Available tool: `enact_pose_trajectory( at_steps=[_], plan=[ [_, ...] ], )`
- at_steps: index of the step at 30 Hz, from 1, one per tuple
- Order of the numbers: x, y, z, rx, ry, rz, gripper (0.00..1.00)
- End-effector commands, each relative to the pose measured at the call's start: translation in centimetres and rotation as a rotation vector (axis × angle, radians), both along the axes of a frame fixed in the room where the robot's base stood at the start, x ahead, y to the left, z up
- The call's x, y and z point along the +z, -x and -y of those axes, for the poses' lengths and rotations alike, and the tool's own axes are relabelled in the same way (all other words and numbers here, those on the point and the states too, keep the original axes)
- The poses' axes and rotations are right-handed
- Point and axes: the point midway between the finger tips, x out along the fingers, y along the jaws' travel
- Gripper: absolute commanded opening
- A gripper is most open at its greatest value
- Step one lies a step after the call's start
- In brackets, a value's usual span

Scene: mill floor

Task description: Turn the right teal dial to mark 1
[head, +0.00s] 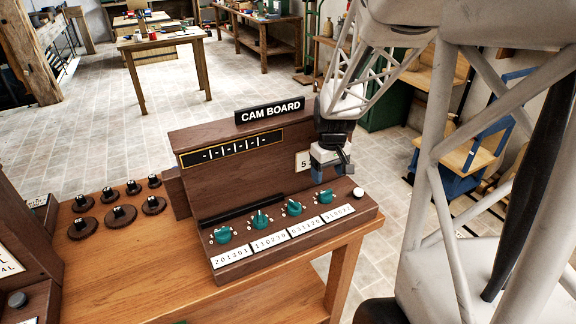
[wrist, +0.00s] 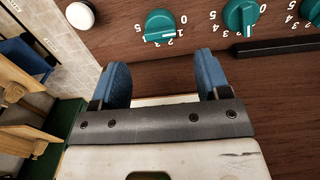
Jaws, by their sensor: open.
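The right teal dial (head: 326,196) is the last of a row of teal dials on the sloped front of the dark wooden cam board (head: 240,262). In the wrist view it shows upside down as a teal knob (wrist: 160,24) with small white digits around its edge. A white pointer mark is on its lower right there; its exact digit is hard to read. My gripper (head: 332,172) hangs above this dial, close to the board's upright back. Its blue fingers (wrist: 163,72) are apart with nothing between them, and they do not touch the dial.
A white round button (head: 358,192) sits right of the dial. Other teal dials (head: 294,207) stand to its left, with number cards (head: 268,241) below. Several dark knobs (head: 118,213) are on the wooden bench (head: 150,275) at left. The upright back panel stands close behind my gripper.

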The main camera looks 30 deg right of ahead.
Motion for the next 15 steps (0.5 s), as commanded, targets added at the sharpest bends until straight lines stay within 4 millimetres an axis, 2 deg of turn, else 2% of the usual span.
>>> enact_pose_trajectory(
  at_steps=[15],
  plan=[
    [-0.65, 0.01, -0.01, 0.000, 0.000, 0.000, 0.70]
  ],
)
